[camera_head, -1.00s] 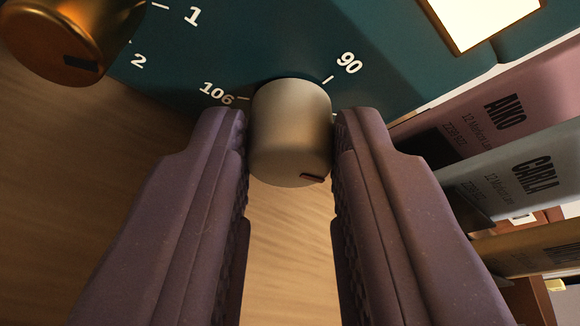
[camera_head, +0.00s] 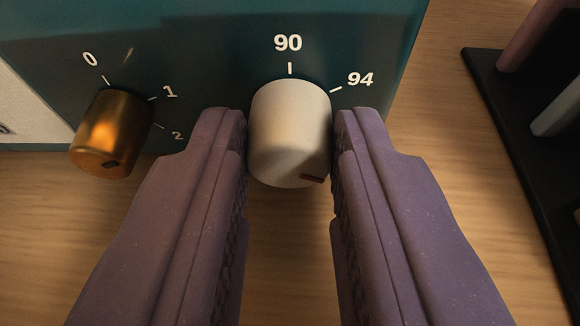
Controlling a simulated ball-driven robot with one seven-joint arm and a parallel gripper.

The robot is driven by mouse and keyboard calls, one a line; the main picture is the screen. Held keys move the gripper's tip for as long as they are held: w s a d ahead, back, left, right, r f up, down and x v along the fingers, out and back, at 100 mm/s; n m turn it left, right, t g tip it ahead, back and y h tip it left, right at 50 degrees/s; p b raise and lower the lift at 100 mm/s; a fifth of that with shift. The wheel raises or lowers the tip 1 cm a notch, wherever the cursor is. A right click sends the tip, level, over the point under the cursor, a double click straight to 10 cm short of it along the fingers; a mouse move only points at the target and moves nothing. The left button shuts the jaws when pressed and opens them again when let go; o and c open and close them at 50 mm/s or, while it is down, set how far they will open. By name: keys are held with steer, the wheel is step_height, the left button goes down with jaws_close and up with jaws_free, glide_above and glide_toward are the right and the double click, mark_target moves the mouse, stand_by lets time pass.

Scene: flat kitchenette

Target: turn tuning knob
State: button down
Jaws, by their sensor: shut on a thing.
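The tuning knob (camera_head: 289,128) is a pale cream cylinder on the front of a dark teal panel (camera_head: 225,55). Its small dark red mark sits at the lower right of its face. The numbers 90 and 94 show above it and to its upper right. My gripper (camera_head: 290,135) is shut on the knob, with one purple finger against its left side and one against its right. The finger pads hide the knob's sides.
A copper knob (camera_head: 111,133) with marks 0, 1 and 2 stands left of my left finger.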

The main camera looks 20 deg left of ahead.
steer(key=shift+f, duration=0.1)
stand_by(0.5)
steer(key=c, duration=0.9)
jaws_free()
steer(key=p+v, duration=0.2)
steer(key=v, duration=0.6)
